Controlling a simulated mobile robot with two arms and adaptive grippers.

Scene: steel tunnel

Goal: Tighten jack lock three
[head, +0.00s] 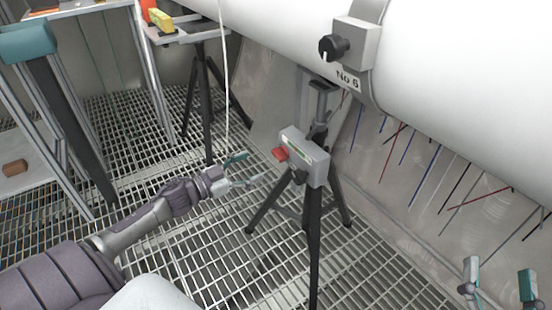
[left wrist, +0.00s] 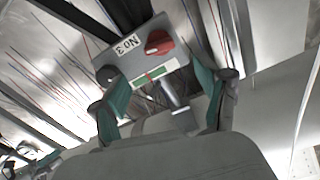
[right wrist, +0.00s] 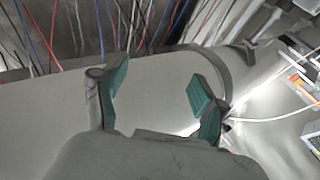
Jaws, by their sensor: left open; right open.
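Jack lock three is a grey box (head: 310,160) on a black tripod under the white pipe. In the left wrist view the box (left wrist: 130,62) bears a "NO 3" label, a green-and-white strip and a red knob (left wrist: 160,43). The red knob (head: 280,154) faces left in the head view. My left gripper (head: 240,171) is open and empty, a short way left of the red knob and apart from it. In its wrist view, the box shows beyond the open fingers (left wrist: 158,98). My right gripper (head: 499,279) is open and empty at the lower right, with the pipe ahead of it in its wrist view (right wrist: 155,88).
A clamp box with a black knob (head: 331,47) sits on the white pipe (head: 460,60) above a "No 6" label. Another tripod (head: 208,100) stands behind left. Metal frames and a shelf with a brown block (head: 14,168) are at left. Bare grating (head: 190,255) lies in front.

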